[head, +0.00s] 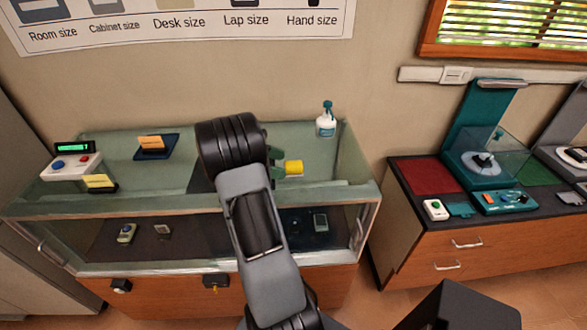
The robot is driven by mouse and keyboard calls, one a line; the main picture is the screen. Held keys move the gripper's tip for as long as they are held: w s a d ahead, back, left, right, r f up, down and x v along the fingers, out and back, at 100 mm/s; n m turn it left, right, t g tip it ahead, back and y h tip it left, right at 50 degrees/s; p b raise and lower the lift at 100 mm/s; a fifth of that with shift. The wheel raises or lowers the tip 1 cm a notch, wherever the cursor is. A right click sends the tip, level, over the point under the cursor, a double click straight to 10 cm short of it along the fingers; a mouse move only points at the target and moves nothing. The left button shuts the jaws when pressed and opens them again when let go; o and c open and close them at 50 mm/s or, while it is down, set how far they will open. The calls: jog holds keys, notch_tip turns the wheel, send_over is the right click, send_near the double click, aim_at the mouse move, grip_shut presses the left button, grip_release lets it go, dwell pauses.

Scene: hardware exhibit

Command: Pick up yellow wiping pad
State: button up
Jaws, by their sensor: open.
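A small yellow pad (294,167) sits on the top of the glass display case (330,190), right of centre. It looks like the yellow wiping pad. My gripper (280,164) is at the pad's left side, with green finger parts showing past my dark wrist. The gripper is open. My arm hides most of the gripper, so I cannot tell whether the fingers are around the pad or touching it.
A white button box (71,166), a yellow card on a black stand (100,182) and an orange block on a blue tray (152,144) are left. A teal turntable display (482,163) stands on the right cabinet.

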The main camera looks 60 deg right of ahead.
aim_at(288, 164)
jog(key=shift+s+d+f+p, duration=0.1)
jog(key=shift+s+d+p, duration=0.25)
jog(key=shift+s, duration=0.1)
jog(key=shift+p+x, duration=0.75)
jog(key=shift+x, duration=1.35)
jog(key=shift+w+d, duration=0.15)
jog(key=shift+c, duration=0.3)
jog(key=c, duration=0.9)
jog(key=shift+c, duration=0.2)
